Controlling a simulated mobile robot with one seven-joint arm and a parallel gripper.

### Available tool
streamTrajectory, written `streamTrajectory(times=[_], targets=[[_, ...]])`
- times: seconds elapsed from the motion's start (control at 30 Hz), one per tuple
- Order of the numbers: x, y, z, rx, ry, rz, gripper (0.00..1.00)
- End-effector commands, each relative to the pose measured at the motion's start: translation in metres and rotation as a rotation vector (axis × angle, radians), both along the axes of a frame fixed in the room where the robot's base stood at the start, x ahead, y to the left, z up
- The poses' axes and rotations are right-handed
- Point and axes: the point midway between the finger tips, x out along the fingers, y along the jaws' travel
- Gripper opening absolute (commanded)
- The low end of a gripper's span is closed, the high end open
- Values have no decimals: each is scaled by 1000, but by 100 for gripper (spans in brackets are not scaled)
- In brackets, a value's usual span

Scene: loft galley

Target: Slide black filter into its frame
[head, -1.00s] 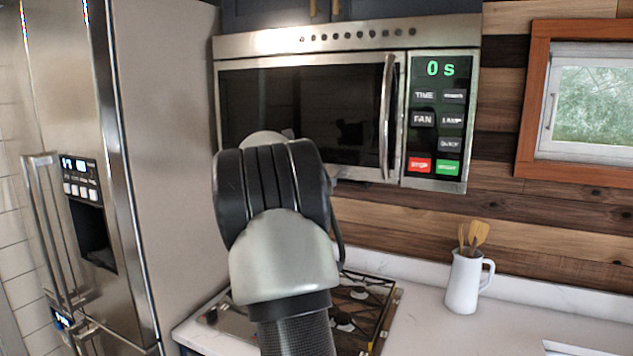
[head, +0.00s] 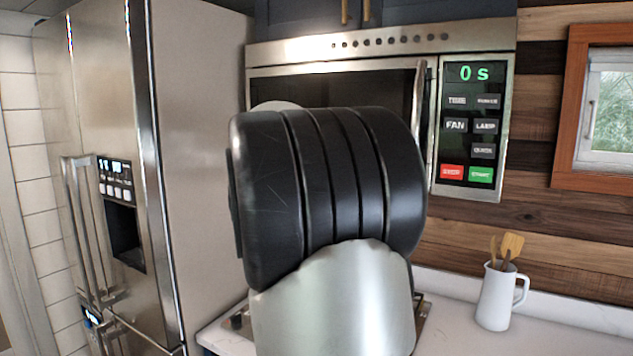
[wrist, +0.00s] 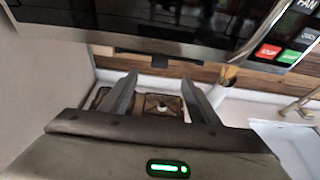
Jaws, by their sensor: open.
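My gripper (wrist: 159,78) shows in the wrist view with its two fingers spread apart and nothing between them. It points at the space below the microwave (wrist: 150,30). A small dark tab (wrist: 160,62) hangs at the microwave's lower edge, just beyond the fingertips in the picture; I cannot tell whether it belongs to the black filter. No filter or frame can be made out clearly. In the head view my arm covers the lower middle of the microwave (head: 473,140) and hides my gripper.
The cooktop (wrist: 163,104) lies on the counter below the microwave. A white jug (head: 496,297) with wooden utensils stands on the counter at the right. The steel fridge (head: 205,150) rises close on the left. Bare counter shows around the jug.

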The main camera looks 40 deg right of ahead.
Motion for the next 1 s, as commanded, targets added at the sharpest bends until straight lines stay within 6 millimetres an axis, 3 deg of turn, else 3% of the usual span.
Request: streamTrajectory(times=[0.2, 0.6, 0.73, 0.83, 0.93, 1.0], targets=[[-11, 27, 10, 0, -1, 1, 56], [-14, 33, 13, 0, 0, -1, 56], [-18, 36, 10, 26, -24, -7, 36], [-32, 53, -1, 139, -125, -38, 19], [-59, 86, -23, 352, -303, -112, 2], [-84, 118, -45, 540, -447, -197, 0]])
